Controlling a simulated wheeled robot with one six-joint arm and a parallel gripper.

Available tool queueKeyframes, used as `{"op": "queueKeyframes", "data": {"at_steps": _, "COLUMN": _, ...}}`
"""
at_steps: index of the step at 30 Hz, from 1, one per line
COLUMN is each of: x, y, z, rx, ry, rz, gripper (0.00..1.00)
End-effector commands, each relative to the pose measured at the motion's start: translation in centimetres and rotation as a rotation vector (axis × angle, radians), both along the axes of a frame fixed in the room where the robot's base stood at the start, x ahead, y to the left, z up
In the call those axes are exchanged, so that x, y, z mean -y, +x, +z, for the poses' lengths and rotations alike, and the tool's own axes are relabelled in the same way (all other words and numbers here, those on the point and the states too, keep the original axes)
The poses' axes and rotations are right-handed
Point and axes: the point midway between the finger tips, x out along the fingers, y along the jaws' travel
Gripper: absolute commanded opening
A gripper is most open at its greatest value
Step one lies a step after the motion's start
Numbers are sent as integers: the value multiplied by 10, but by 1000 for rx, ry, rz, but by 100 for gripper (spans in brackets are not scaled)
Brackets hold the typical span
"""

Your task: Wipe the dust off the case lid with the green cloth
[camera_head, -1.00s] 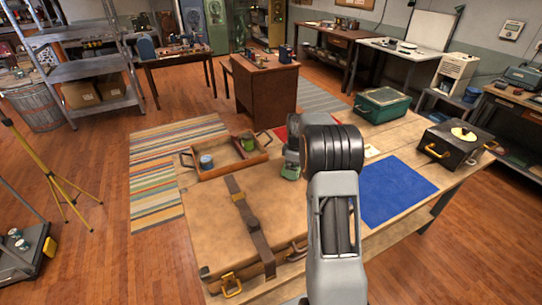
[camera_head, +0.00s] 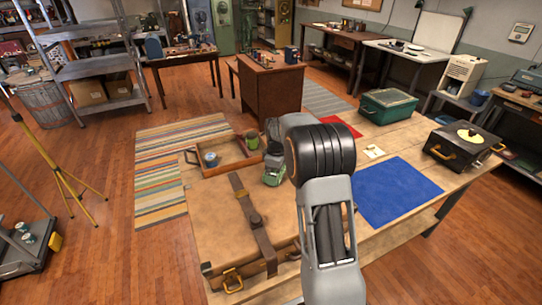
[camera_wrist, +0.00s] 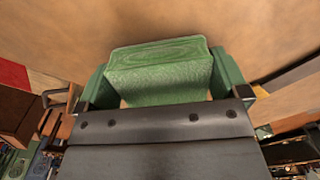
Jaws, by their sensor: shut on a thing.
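The case (camera_head: 215,225) is a large tan-brown case lying closed on the table, with a dark strap (camera_head: 250,215) across its lid. The lid looks pale and dusty. My gripper (camera_head: 272,174) is over the right, far part of the lid. In the wrist view, it is shut on the green cloth (camera_wrist: 160,75), a folded pad held between the green fingers, with the tan lid (camera_wrist: 250,25) beyond. The cloth is low, close to the lid; I cannot tell whether it touches. My arm hides the lid's right side.

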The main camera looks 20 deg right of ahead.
Motion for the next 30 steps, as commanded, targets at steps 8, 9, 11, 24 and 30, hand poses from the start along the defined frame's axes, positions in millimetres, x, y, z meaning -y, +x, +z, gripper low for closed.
{"op": "queueKeyframes", "data": {"at_steps": 8, "x": -13, "y": -1, "z": 18, "rx": 3, "ry": 0, "rz": -6, "gripper": 71}}
{"op": "queueKeyframes", "data": {"at_steps": 9, "x": -13, "y": -1, "z": 27, "rx": 3, "ry": 0, "rz": -6, "gripper": 71}}
{"op": "queueKeyframes", "data": {"at_steps": 11, "x": -13, "y": -1, "z": 29, "rx": -1, "ry": 1, "rz": -5, "gripper": 71}}
{"op": "queueKeyframes", "data": {"at_steps": 24, "x": -16, "y": 0, "z": 70, "rx": 0, "ry": 0, "rz": 1, "gripper": 71}}
{"op": "queueKeyframes", "data": {"at_steps": 30, "x": -17, "y": 0, "z": 82, "rx": 0, "ry": 0, "rz": 2, "gripper": 71}}
